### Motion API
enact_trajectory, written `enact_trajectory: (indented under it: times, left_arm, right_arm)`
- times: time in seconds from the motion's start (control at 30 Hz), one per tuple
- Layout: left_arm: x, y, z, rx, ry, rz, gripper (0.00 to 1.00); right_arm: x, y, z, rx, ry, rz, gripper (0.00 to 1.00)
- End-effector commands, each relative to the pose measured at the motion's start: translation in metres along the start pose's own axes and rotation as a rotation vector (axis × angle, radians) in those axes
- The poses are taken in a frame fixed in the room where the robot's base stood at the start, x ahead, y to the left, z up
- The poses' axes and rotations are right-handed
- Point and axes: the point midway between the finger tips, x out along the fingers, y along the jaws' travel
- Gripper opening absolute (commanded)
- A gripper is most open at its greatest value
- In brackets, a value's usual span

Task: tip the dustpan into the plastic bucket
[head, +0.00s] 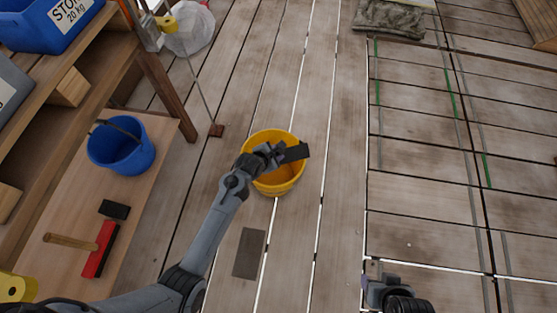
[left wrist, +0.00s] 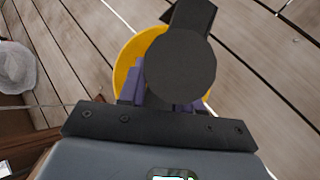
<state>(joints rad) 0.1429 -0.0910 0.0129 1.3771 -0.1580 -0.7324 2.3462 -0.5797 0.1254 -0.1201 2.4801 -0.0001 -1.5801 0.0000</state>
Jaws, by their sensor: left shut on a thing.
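A yellow bucket (head: 283,180) stands upright on the plank floor near the middle of the head view. It also shows in the left wrist view (left wrist: 124,68), partly hidden. My left gripper (head: 275,155) is over the bucket, shut on a black thing that appears to be the dustpan (head: 296,152). In the left wrist view the dustpan (left wrist: 182,68) shows as a dark rounded end with a flat part beyond it, between purple fingers. The dustpan's tilt and contents cannot be made out. My right gripper (head: 372,283) is low at the right, away from the bucket; its opening is unclear.
A dark grey flat plate (head: 249,253) lies on the floor before the yellow bucket. Floor to the right is mostly clear.

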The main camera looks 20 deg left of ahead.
Motion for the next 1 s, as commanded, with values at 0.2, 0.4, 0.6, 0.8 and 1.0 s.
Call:
enact_trajectory:
  times: [0.2, 0.4, 0.6, 0.8, 1.0]
  left_arm:
    - [0.005, 0.029, 0.005, -0.074, 0.026, -0.104, 0.0]
    - [0.014, 0.048, 0.003, -0.131, 0.046, -0.189, 0.0]
    - [0.022, 0.061, 0.0, -0.171, 0.062, -0.252, 0.0]
    - [0.024, 0.068, 0.001, -0.193, 0.068, -0.287, 0.0]
    - [0.025, 0.069, 0.001, -0.199, 0.07, -0.297, 0.0]
  right_arm:
    - [-0.012, 0.001, -0.004, 0.0, -0.003, 0.0, 0.56]
    - [-0.018, 0.001, -0.006, 0.001, 0.0, -0.001, 0.56]
    - [-0.015, 0.0, -0.005, 0.004, 0.001, -0.003, 0.56]
    - [-0.014, -0.001, -0.005, 0.008, 0.001, -0.006, 0.56]
    - [-0.014, -0.002, -0.005, 0.009, 0.001, -0.007, 0.56]
